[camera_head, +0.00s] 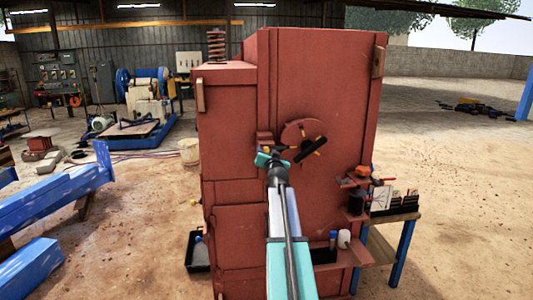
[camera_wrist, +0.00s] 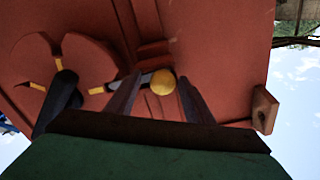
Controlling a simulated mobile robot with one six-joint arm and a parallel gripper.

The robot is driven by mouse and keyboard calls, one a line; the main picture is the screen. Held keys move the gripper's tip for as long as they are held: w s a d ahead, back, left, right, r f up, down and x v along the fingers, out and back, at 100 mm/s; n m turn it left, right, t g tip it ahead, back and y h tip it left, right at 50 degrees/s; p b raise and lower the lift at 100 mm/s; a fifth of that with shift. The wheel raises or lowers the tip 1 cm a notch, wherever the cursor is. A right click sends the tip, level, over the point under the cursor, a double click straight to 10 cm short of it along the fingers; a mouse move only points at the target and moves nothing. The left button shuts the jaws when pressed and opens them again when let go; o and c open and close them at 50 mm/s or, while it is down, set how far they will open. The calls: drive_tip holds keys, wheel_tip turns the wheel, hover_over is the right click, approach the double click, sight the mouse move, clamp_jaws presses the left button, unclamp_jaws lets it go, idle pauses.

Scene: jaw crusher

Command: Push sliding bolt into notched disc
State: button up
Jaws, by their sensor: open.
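The notched disc (camera_head: 302,135) is a red-brown round plate on the front of the red crusher. It has yellow marks and a thick black handle; in the wrist view the disc (camera_wrist: 82,62) is at the left. The sliding bolt shows as a yellow round knob (camera_wrist: 162,82) with a short grey rod beside it, near a red block. A yellow mark of the disc lies close to the rod. My gripper (camera_head: 270,157) is at the bolt, left of the disc; in the wrist view its open fingers (camera_wrist: 158,84) stand either side of the knob. Finger contact cannot be told.
The tall red crusher body (camera_head: 234,120) fills the middle. A side table (camera_head: 404,216) with small items stands at the right, below the disc. A black tray (camera_head: 198,252) lies at lower left. Blue beams (camera_head: 60,200) lie farther left; the floor at right is mostly clear.

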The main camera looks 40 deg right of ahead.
drive_tip(key=b+v, duration=0.3)
drive_tip(key=v, duration=1)
drive_tip(key=shift+s, duration=0.15)
idle(0.5)
